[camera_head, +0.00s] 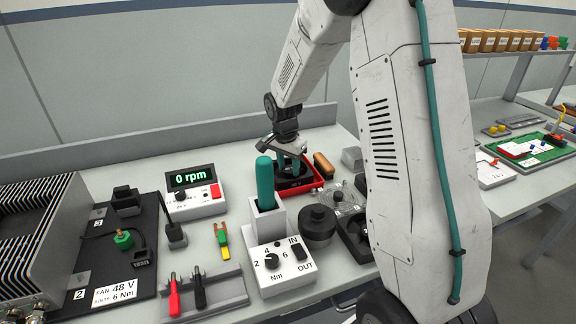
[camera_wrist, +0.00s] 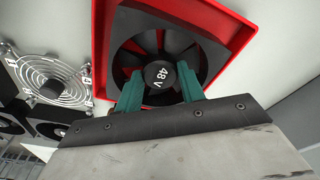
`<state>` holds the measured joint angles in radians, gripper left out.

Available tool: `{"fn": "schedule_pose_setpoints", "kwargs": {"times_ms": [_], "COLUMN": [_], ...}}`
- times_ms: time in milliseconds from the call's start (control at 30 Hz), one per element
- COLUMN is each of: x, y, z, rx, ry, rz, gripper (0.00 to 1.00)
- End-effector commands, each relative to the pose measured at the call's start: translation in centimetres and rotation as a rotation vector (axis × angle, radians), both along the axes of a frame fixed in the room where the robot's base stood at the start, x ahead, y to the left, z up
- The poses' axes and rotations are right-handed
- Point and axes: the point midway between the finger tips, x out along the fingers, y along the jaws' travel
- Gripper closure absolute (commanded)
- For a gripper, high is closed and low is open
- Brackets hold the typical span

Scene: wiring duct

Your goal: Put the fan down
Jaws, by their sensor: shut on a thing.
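The fan (camera_wrist: 163,74) is black, with "48 V" on its hub. It sits within the outline of a red tray (camera_wrist: 101,50) in the wrist view. My gripper (camera_wrist: 160,92) is shut on it, with a teal finger on either side. In the head view, the fan (camera_head: 293,184) shows dark under my gripper (camera_head: 288,164), inside the walls of the red tray (camera_head: 312,187). I cannot tell whether its underside touches the tray floor.
A fan guard (camera_head: 343,198) and other black fans (camera_head: 354,236) lie right of the tray. A black round part (camera_head: 318,224) and a teal-handled tool (camera_head: 264,183) in a grey holder stand in front. An rpm meter (camera_head: 194,194) reads 0 at left.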

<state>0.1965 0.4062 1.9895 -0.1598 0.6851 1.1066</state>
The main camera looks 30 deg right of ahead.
Motion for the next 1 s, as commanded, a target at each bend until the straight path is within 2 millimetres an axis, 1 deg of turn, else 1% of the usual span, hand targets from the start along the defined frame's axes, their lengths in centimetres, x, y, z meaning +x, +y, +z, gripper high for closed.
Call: {"fn": "schedule_pose_setpoints", "kwargs": {"times_ms": [200, 233, 267, 300, 567, 667, 767, 867, 1000], "x": [0.0, 0.0, 0.0, 0.0, 0.0, 0.0, 0.0, 0.0, -0.2], "y": [0.1, 0.1, 0.1, 0.1, 0.1, 0.1, 0.2, 0.4, 0.8], "z": [-0.2, -0.2, -0.2, -0.2, -0.1, 0.3, 1.5, 3.5, 6.6], "rx": [0.000, 0.000, 0.000, 0.000, 0.000, 0.000, -0.001, -0.001, 0.000], "ry": [0.000, 0.000, 0.000, 0.000, 0.000, -0.002, -0.003, -0.006, -0.005], "rz": [0.001, 0.001, 0.001, 0.001, 0.001, 0.001, 0.001, 0.002, 0.003], "gripper": [0.79, 0.58, 0.50, 0.39, 0.39, 0.39, 0.39, 0.39, 0.39]}}
